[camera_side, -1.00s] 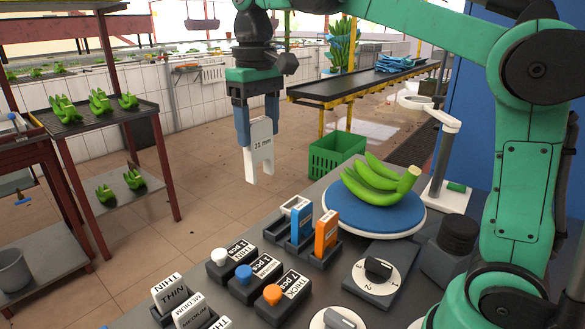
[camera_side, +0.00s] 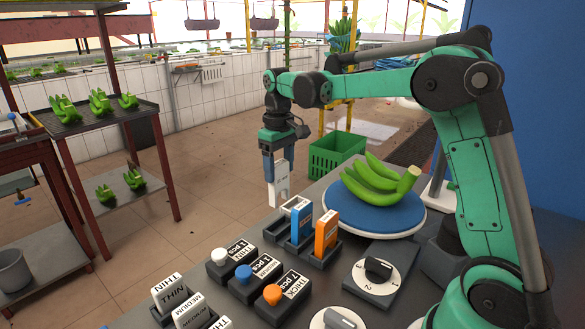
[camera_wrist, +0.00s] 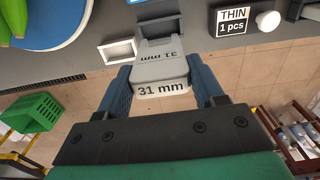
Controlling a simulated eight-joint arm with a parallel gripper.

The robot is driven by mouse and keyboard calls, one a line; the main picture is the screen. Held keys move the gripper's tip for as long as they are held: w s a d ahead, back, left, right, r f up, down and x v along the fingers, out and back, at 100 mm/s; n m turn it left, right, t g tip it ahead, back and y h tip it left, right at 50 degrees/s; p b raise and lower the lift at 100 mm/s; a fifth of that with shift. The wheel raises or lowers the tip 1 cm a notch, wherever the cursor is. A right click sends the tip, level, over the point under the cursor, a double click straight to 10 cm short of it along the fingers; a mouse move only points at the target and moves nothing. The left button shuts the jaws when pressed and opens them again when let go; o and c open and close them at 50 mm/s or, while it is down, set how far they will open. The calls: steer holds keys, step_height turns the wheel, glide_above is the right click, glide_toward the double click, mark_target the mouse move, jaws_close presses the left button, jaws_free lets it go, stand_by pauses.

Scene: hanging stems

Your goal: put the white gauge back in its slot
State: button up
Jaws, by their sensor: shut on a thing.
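I cannot tell whether the gauge touches the holder. The blue gauge (camera_side: 301,223) and orange gauge (camera_side: 326,231) stand in their slots.
Green bananas (camera_side: 375,185) lie on a blue round plate (camera_side: 372,213) right of the holder. Button boxes, THIN (camera_side: 232,258) among them, stand in front. A dial (camera_side: 378,270) sits at the right. Open floor lies left of the table.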

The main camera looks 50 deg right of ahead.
mark_target(280, 190)
steer(key=shift+f, duration=2.15)
steer(key=shift+f, duration=0.25)
steer(key=shift+f, duration=1.25)
steer(key=o, duration=1.3)
steer(key=shift+c, duration=0.2)
